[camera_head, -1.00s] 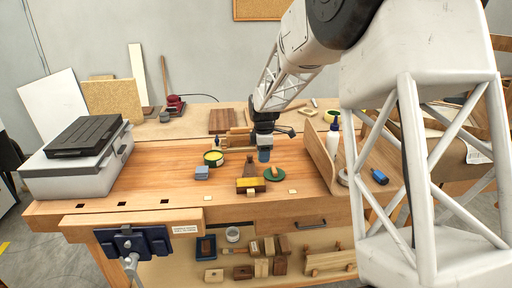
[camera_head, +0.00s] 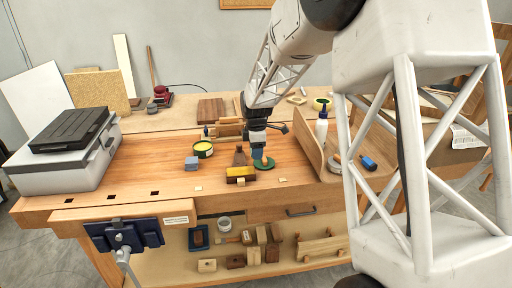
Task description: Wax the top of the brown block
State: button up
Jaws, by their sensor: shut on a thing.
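The fingers partly hide the handle. An open tin with yellow-green contents (camera_head: 203,149) stands left of and behind the block; it may be wax.
A dark brown piece (camera_head: 240,157) stands just behind the block. A white bottle (camera_head: 321,130) stands by a raised wooden panel at right.

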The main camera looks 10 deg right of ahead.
aim_at(245, 171)
jog(key=shift+f, duration=2)
jog(key=shift+a+f, duration=0.35)
jog(key=shift+f, duration=0.2)
jog(key=shift+a+f, duration=0.3)
jog(key=shift+f, duration=0.2)
jog(key=shift+a+f, duration=0.2)
jog(key=shift+a, duration=1.2)
jog(key=shift+d+r, duration=0.1)
jog(key=shift+d, duration=1.95)
jog(key=shift+a, duration=2.05)
jog(key=shift+d, duration=1.95)
jog(key=shift+d+r, duration=0.15)
jog(key=shift+r, duration=3.8)
